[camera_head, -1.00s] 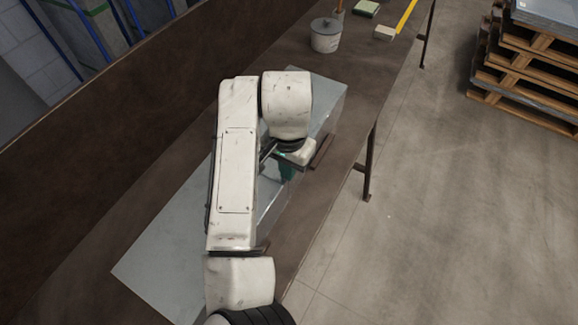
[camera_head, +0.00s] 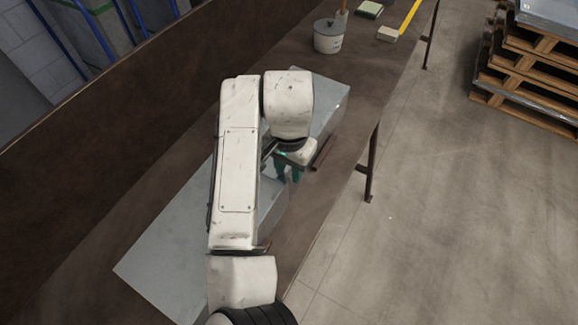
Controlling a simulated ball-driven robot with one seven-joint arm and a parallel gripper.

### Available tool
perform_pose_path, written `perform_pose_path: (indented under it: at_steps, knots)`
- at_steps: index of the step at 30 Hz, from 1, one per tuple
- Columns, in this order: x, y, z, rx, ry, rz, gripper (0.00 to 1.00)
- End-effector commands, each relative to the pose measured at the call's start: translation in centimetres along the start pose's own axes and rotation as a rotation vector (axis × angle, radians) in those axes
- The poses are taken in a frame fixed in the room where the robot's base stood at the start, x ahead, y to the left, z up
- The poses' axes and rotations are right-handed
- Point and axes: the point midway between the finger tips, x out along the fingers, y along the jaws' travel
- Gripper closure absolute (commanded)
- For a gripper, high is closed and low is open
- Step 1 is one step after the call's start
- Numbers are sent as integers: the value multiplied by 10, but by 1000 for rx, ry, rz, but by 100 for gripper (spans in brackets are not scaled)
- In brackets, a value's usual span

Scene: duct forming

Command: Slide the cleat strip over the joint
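Two grey sheet-metal duct sections lie in line on the brown bench: the far section (camera_head: 325,92) beyond my arm and the near section (camera_head: 165,255) at lower left. The joint between them is largely hidden by my arm. My gripper (camera_head: 290,174) points down at the right side of the ducts, near the joint. Its teal fingers show as two small prongs, partly covered by the wrist. I cannot make out whether anything is between them. I cannot clearly pick out the cleat strip. A thin dark bar (camera_head: 322,153) shows just right of my gripper.
A lidded pail (camera_head: 328,40), a green-topped block (camera_head: 369,9) and a pale block (camera_head: 387,34) stand at the bench's far end. A yellow strip (camera_head: 408,16) lies along its edge. Stacked pallets (camera_head: 530,75) stand at upper right. The floor at right is clear.

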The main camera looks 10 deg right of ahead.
Motion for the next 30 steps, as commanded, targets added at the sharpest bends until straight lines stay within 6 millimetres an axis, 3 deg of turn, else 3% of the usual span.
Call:
perform_pose_path:
  at_steps: [5, 12, 16, 21, 30]
  knots:
    - [-21, 0, -1, 3, 2, -2, 68]
    - [-72, -2, 0, 1, 1, -5, 68]
    - [-91, -1, 0, 1, -1, -5, 68]
    - [-104, -1, 0, 0, 0, -2, 68]
    - [-105, 2, -2, 2, 5, 1, 68]
